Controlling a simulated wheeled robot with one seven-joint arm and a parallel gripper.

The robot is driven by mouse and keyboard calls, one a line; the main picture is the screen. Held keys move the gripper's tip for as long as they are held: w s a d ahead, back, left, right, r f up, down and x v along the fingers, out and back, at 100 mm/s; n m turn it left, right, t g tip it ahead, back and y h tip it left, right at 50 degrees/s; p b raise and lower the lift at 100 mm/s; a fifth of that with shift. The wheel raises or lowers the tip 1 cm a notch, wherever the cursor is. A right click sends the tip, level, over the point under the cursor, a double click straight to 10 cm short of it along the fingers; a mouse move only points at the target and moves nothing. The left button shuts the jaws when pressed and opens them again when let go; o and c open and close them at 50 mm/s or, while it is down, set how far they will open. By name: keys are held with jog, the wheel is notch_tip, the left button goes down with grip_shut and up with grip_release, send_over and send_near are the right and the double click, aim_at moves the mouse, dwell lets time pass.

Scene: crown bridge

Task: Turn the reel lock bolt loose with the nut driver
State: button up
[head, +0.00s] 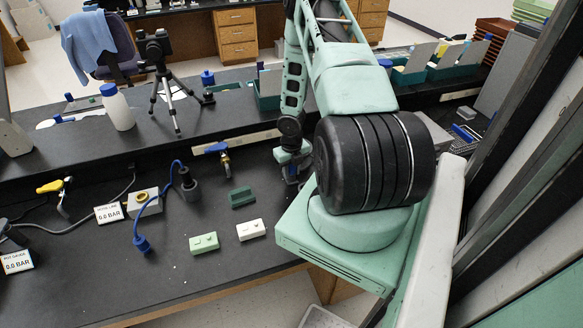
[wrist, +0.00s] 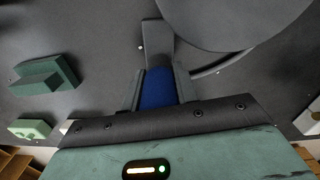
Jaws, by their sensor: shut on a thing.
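My gripper (wrist: 158,85) is shut on a blue handle (wrist: 158,90) in the wrist view, which I take to be the nut driver's. The handle lies between the two dark fingers. A grey piece (wrist: 158,40) extends from beyond its far end; I cannot tell whether it is the tool's end or a separate part. A large dark grey disc (wrist: 235,20), perhaps the reel, is close by at the upper right. I cannot make out the lock bolt. In the head view my gripper (head: 292,170) is low over the bench, and my arm hides much of that area.
On the bench (head: 90,285) are a dark green block (head: 242,197), a light green block (head: 204,243) and a white block (head: 251,230). A blue-handled valve (head: 218,150) and a blue hose (head: 152,205) are to the left.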

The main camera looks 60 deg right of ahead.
jog(key=shift+r+n+p, duration=0.1)
jog(key=shift+n+p, duration=0.7)
jog(key=shift+n, duration=0.3)
jog(key=shift+m, duration=0.3)
jog(key=shift+r+p, duration=2.1)
jog(key=shift+p, duration=0.45)
jog(key=shift+s, duration=0.15)
